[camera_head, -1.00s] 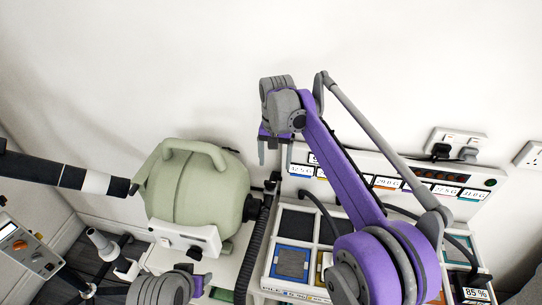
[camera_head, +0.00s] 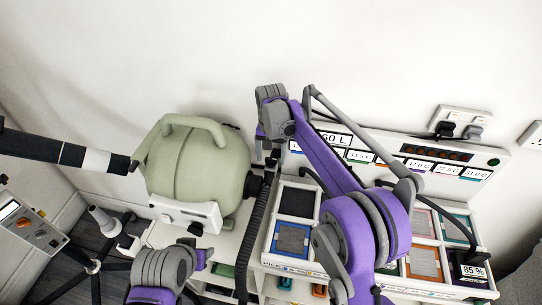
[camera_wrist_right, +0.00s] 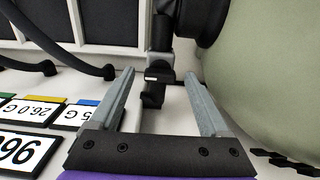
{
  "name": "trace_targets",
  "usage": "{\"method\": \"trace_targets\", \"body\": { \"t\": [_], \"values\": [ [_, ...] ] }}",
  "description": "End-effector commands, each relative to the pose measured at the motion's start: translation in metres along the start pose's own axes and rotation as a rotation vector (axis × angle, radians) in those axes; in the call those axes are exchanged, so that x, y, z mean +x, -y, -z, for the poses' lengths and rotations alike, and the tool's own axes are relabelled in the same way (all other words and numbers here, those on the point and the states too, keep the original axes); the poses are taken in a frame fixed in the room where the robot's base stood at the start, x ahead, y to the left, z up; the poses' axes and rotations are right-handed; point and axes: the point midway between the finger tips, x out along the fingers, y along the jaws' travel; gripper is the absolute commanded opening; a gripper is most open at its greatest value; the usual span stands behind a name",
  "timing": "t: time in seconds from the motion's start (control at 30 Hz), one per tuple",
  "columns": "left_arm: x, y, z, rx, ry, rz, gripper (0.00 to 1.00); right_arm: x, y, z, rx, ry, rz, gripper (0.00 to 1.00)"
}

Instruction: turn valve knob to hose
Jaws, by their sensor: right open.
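The black valve knob (camera_wrist_right: 158,75), with a small white mark, sits on a black pipe fitting between the green tank and the tray unit. It also shows small in the head view (camera_head: 272,162), partly hidden by my right gripper. My right gripper (camera_wrist_right: 160,72) is open, its two grey fingers on either side of the knob in the picture; whether they touch it I cannot tell. In the head view my right gripper (camera_head: 262,145) points down just above the valve. A black ribbed hose (camera_head: 255,225) runs down from beside it. My left gripper (camera_head: 201,262) is at the bottom; its fingers are unclear.
The green tank (camera_head: 195,170) stands close left of the valve. The tray unit (camera_head: 298,202) with a labelled panel (camera_head: 435,160) is on the right. A black-and-white tube (camera_head: 70,172) enters from the left. A tripod stand (camera_head: 105,220) is at the lower left.

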Motion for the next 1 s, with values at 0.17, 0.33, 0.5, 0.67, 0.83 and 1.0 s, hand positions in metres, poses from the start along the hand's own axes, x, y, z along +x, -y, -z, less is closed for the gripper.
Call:
{"method": "trace_targets", "body": {
  "t": [0.17,0.33,0.5,0.67,0.83,1.0],
  "values": [
    [-0.0001,0.0000,0.0001,0.000,0.000,0.000,0.50,0.0011,-0.0001,0.0002,0.000,0.000,0.000,0.80],
    [-0.0001,0.0000,0.0001,0.000,0.000,0.000,0.50,0.0009,-0.0001,0.0002,0.000,0.000,0.000,0.66],
    [-0.0001,0.0000,0.0001,0.000,0.000,0.000,0.50,0.0008,-0.0001,0.0002,0.000,0.000,0.000,0.35],
    [-0.0001,0.0000,0.0001,0.000,0.000,0.000,0.50,0.0008,-0.0001,0.0002,0.000,0.000,0.000,0.06],
    [-0.0001,0.0000,0.0001,0.000,0.000,0.000,0.50,0.0007,-0.0001,0.0001,-0.002,0.000,0.000,0.00],
    [0.0001,0.0000,-0.0001,0.000,0.000,0.000,0.50,0.0007,-0.0001,0.0001,-0.028,0.000,0.000,0.00]
  ]
}}
